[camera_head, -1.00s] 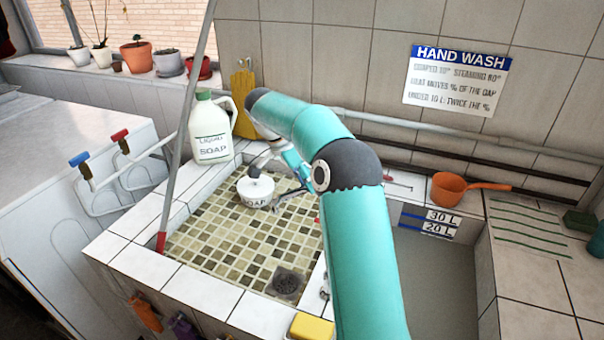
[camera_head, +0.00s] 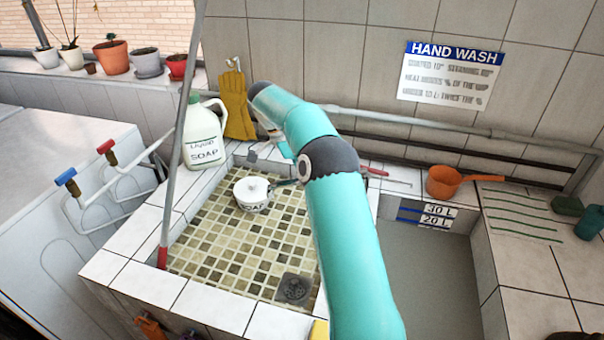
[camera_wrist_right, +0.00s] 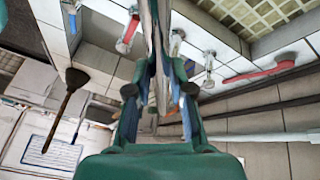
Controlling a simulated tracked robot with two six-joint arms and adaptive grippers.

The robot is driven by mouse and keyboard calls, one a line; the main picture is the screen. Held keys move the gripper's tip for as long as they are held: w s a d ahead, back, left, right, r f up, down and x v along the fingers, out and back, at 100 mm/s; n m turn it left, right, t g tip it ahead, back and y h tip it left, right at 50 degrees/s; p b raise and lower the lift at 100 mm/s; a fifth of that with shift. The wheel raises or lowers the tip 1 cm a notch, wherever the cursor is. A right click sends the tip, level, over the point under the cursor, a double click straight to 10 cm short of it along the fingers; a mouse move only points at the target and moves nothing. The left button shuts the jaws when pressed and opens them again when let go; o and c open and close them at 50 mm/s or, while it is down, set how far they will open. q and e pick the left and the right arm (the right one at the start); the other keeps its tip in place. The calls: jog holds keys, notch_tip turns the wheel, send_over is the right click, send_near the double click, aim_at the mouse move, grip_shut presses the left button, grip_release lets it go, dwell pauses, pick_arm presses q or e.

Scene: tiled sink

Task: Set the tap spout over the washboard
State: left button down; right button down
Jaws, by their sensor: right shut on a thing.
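In the right wrist view my right gripper (camera_wrist_right: 162,75) is shut on a shiny metal bar that looks like the tap spout (camera_wrist_right: 162,30). The bar runs up out of that frame, so its far end is hidden. My left gripper is not in view.
An orange dipper (camera_head: 444,182) lies beyond the grey basin (camera_head: 425,270). A grey pole (camera_head: 182,120) crosses the basin's left side.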

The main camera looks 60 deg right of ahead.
jog(key=shift+f, duration=0.1)
jog(key=c, duration=1)
grip_release()
jog(key=shift+w, duration=0.1)
jog(key=shift+c, duration=0.2)
